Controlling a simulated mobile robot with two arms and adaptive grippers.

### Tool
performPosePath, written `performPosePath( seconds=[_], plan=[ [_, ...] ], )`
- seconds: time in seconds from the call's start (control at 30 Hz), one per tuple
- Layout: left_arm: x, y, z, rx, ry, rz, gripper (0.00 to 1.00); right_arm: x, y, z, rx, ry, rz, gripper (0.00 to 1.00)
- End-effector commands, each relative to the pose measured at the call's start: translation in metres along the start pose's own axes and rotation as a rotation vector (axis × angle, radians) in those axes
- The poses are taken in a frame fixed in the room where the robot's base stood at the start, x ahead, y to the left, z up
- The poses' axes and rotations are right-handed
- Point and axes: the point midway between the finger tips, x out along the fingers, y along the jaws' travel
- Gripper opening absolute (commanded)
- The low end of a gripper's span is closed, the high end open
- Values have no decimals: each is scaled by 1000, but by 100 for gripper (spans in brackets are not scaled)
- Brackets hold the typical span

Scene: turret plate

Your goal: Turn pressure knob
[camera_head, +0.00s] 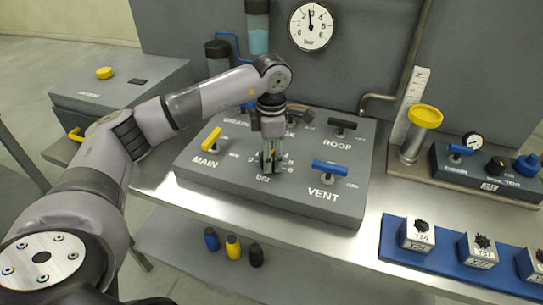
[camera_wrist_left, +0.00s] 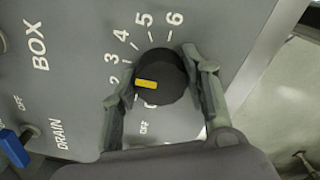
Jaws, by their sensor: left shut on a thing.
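The pressure knob (camera_wrist_left: 160,78) is round and black with a yellow mark, on the grey panel (camera_head: 215,178). In the left wrist view the mark lies on the knob's left side, nearest the 2 and 3 of the printed scale. My left gripper (camera_head: 271,166) reaches down over the knob from above. One finger is on each side of it in the wrist view (camera_wrist_left: 163,92), shut on it. In the head view the fingers largely hide the knob. The bar gauge (camera_head: 311,27) on the back wall has its needle pointing nearly straight up, near 3. My right gripper is not in view.
Around the knob stand the yellow MAIN handle (camera_head: 211,139), the blue VENT handle (camera_head: 330,168) and the black ROOF handle (camera_head: 343,124). A yellow-capped cylinder (camera_head: 424,117) stands right of the panel. A blue tray (camera_head: 388,238) with labelled blocks lies front right.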

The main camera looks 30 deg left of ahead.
Motion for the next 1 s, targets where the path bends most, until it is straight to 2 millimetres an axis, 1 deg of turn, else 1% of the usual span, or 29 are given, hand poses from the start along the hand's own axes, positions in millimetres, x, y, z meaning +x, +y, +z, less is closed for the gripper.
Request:
performPosePath(
  seconds=[0.4, 0.43, 0.7, 0.93, 1.0],
  plan=[
    [-2, 1, 0, 4, -2, 3, 15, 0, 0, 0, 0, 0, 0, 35],
    [-2, 1, 0, 4, -3, 3, 44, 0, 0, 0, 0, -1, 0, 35],
    [-1, 1, 0, 4, -1, 2, 62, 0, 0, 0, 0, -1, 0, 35],
    [0, 0, 0, 4, -1, 1, 63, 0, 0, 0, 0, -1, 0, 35],
    [-1, 0, 0, 4, -1, 1, 63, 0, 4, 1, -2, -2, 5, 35]
  ],
)
